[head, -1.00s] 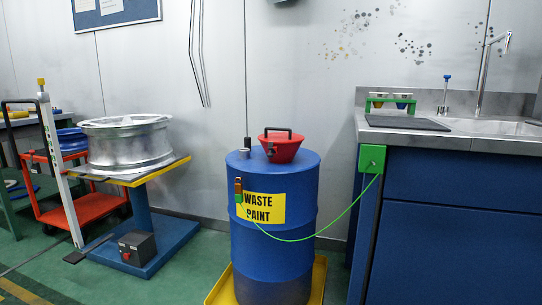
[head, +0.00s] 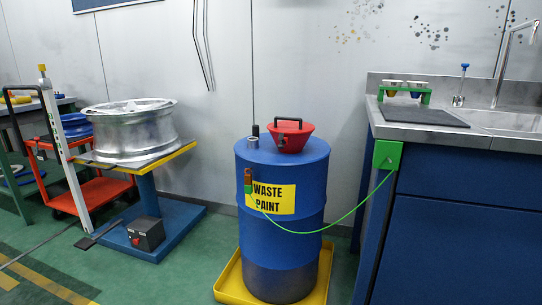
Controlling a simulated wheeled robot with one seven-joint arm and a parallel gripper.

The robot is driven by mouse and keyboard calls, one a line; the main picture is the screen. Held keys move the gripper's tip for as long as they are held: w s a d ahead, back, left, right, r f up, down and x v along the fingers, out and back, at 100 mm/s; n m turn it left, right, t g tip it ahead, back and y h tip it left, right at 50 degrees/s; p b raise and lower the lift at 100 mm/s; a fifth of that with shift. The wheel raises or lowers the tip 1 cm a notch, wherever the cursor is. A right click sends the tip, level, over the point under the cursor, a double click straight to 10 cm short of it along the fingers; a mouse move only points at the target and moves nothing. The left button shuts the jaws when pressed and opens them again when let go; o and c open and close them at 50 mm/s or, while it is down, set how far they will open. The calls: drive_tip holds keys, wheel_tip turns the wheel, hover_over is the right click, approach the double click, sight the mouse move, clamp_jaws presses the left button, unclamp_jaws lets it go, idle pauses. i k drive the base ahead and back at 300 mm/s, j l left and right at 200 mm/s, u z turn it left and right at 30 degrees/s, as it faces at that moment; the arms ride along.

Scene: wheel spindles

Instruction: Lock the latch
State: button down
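The handle lies across the top of the funnel; whether a lid there is latched is too small to tell. I cannot make out a latch for certain anywhere. A small black upright part (head: 255,130) stands at the left of the funnel, behind a short grey bung (head: 252,142). My gripper is not in view.
The drum stands in a yellow tray (head: 232,292). A green cable (head: 340,222) hangs from a clamp on the drum to a green box (head: 387,155) on the sink bench (head: 470,222). A wheel rim (head: 128,132) rests on a stand at left. Green floor in front is clear.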

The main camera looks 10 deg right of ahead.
sight(281, 136)
drive_tip(key=i+j, duration=0.25)
drive_tip(key=i, duration=0.25)
drive_tip(key=i+j+u, duration=0.1)
drive_tip(key=i+j, duration=0.2)
drive_tip(key=i, duration=0.15)
drive_tip(key=i+j, duration=0.25)
drive_tip(key=i, duration=0.25)
